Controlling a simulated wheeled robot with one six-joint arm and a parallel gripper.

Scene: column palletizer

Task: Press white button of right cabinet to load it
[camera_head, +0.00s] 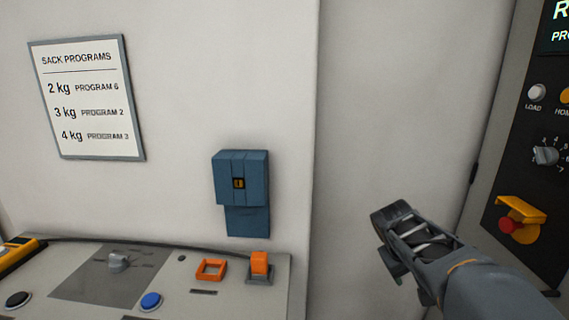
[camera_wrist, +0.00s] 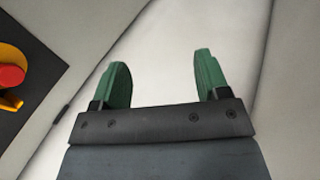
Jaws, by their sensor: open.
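The right cabinet (camera_head: 505,150) stands at the right edge of the head view with a dark control panel. Its white button (camera_head: 537,92), labelled LOAD, sits at the upper left of that panel, below a partly cut-off display. My gripper (camera_head: 391,225) is in front of the pale wall, left of and below the white button and apart from the cabinet. In the wrist view my gripper (camera_wrist: 161,78) shows two green fingers spread apart with nothing between them. The white button is not in the wrist view.
An orange-yellow button (camera_head: 565,96), a grey dial (camera_head: 545,156) and a red emergency stop (camera_head: 513,224) in a yellow guard share the panel. The red stop also shows in the wrist view (camera_wrist: 11,75). A console (camera_head: 215,300) with switches stands at lower left. A blue box (camera_head: 240,185) hangs above it.

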